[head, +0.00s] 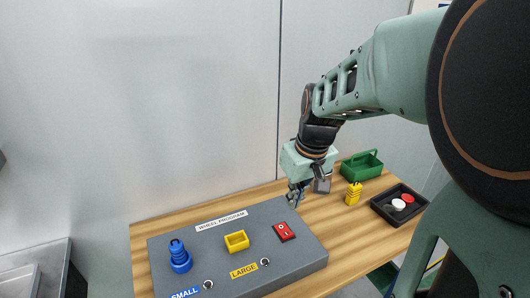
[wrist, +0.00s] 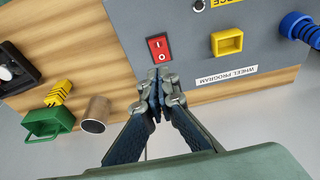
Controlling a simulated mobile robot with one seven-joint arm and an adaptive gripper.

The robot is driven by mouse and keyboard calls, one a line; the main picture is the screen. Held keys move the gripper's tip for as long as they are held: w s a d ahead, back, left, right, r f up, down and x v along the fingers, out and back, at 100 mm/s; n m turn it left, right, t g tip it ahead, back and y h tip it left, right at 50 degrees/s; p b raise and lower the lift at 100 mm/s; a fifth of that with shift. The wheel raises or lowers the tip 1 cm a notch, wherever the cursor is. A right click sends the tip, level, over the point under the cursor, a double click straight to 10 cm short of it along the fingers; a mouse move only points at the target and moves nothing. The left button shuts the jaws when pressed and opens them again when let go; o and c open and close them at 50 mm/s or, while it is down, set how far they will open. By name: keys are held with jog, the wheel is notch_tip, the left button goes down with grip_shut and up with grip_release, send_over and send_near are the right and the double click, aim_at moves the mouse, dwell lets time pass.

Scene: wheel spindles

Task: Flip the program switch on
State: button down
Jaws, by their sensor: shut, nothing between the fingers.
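The program switch is a red rocker (head: 284,231) with I and O marks, at the right side of the grey panel (head: 180,247) labelled WHEEL PROGRAM. It also shows in the wrist view (wrist: 160,48). My gripper (head: 293,203) is shut and empty. It is above the panel's back right edge, near the switch. In the wrist view the fingertips (wrist: 158,75) appear just below the switch in the picture. I cannot tell whether they touch it.
The panel holds a yellow square holder (head: 237,240) and a blue spindle (head: 179,257). Right of it on the wooden table are a metal cup (head: 322,185), a yellow stack (head: 353,193), a green carrier (head: 362,166) and a black tray (head: 385,211) with red and white discs.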

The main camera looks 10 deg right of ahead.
jog(key=b, duration=0.7)
send_over(288, 235)
jog(key=x, duration=0.3)
jog(key=s+x, duration=0.1)
jog(key=x, duration=0.2)
jog(key=s+x, duration=0.1)
jog(key=x, duration=0.2)
jog(key=shift+d+f, duration=0.2)
jog(key=shift+f, duration=0.5)
jog(key=shift+s+d+f+b, duration=0.1)
jog(key=shift+f+b, duration=0.35)
jog(key=shift+f, duration=0.5)
jog(key=shift+s+f+b, duration=0.25)
jog(key=shift+f+b, duration=0.4)
jog(key=shift+f, duration=0.05)
jog(key=shift+r, duration=0.3)
jog(key=shift+r+p, duration=0.7)
jog(key=shift+p, duration=0.1)
